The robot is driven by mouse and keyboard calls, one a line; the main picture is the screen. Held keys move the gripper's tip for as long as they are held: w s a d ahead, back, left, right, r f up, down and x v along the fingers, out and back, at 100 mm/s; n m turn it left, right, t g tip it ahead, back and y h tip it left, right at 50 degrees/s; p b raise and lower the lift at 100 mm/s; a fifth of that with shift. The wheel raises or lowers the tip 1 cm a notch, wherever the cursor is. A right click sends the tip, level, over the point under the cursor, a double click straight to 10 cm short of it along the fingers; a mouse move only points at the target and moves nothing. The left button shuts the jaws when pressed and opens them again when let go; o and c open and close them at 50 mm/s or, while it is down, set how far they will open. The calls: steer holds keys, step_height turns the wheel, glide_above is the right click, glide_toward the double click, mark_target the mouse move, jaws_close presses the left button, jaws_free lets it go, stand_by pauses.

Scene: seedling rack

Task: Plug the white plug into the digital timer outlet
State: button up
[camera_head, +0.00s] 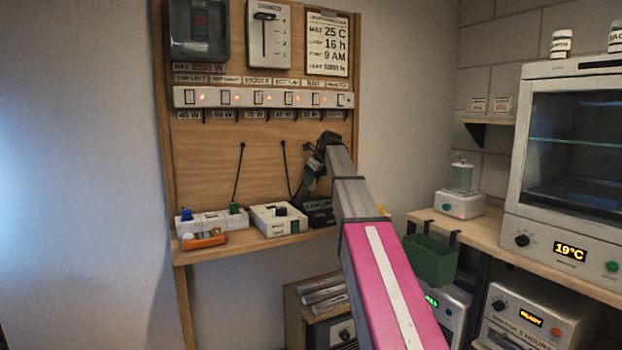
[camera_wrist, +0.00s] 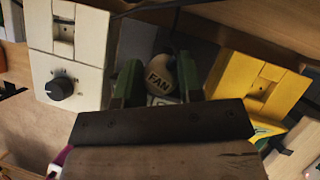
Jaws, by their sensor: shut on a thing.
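My gripper (camera_head: 312,178) hangs over the right part of the wooden shelf. In the wrist view its green fingers (camera_wrist: 158,80) are shut on a plug with a round tan tag (camera_wrist: 159,76) reading FAN. The fingers and tag hide most of the plug, so its colour is not clear. A dark unit, likely the digital timer (camera_head: 319,211), lies on the shelf just below my gripper. In the wrist view it sits behind the tag, its outlet mostly hidden. I cannot tell whether the plug touches it.
A white dial timer (camera_head: 278,219) stands just left of the dark unit, and a yellow outlet unit (camera_wrist: 258,88) stands right of it. A white power strip (camera_head: 212,221) and an orange device (camera_head: 203,239) lie further left. Two black cords hang from the board (camera_head: 262,165).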

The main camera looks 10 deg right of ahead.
steer(key=shift+f, duration=2.9)
steer(key=o, duration=1)
steer(key=shift+r, duration=0.1)
steer(key=v, duration=1)
steer(key=shift+s+d+r, duration=0.1)
steer(key=shift+s+r, duration=0.05)
steer(key=shift+r, duration=0.1)
